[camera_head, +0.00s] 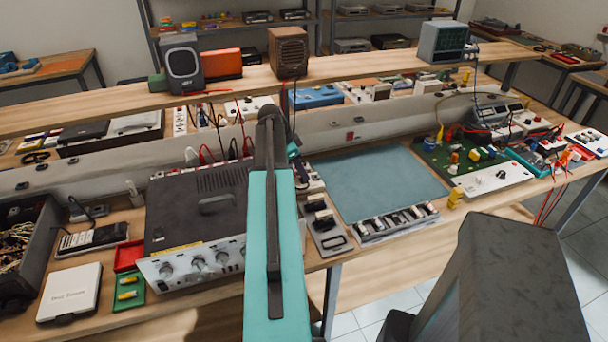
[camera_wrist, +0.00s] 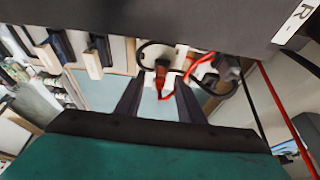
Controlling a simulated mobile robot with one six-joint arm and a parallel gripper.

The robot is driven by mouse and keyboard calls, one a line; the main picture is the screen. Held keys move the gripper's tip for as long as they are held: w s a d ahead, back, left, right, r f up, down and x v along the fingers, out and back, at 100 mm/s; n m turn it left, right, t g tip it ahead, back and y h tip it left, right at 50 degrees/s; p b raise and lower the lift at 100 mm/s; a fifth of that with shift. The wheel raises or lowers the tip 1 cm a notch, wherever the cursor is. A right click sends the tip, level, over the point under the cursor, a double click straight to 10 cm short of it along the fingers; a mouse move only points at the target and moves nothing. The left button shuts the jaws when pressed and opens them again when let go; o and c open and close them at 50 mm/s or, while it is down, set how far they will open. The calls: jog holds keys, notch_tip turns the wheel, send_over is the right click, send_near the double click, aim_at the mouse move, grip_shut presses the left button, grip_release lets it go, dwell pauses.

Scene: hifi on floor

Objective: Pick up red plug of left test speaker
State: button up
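A red plug (camera_wrist: 162,76) with a red lead shows in the wrist view, just beyond the gap between my fingertips. My gripper (camera_wrist: 160,88) is open, with one dark finger on each side of the gap and nothing visibly held. A black plug (camera_wrist: 229,67) hangs to the right of the red one. In the head view, the left speaker (camera_head: 183,64) is dark with a pale front and stands on the raised shelf. A brown speaker (camera_head: 288,52) stands further right. My arm hides much of the area around my gripper in the head view.
A dark body (camera_wrist: 180,18) marked R fills the top of the wrist view, close above the plugs. The black amplifier (camera_head: 200,205) lies left of my arm. A blue-grey mat (camera_head: 375,183) leaves clear room at right.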

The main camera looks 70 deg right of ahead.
jog(key=shift+s+f, duration=0.15)
jog(key=shift+f, duration=0.2)
dwell(0.3)
grip_shut()
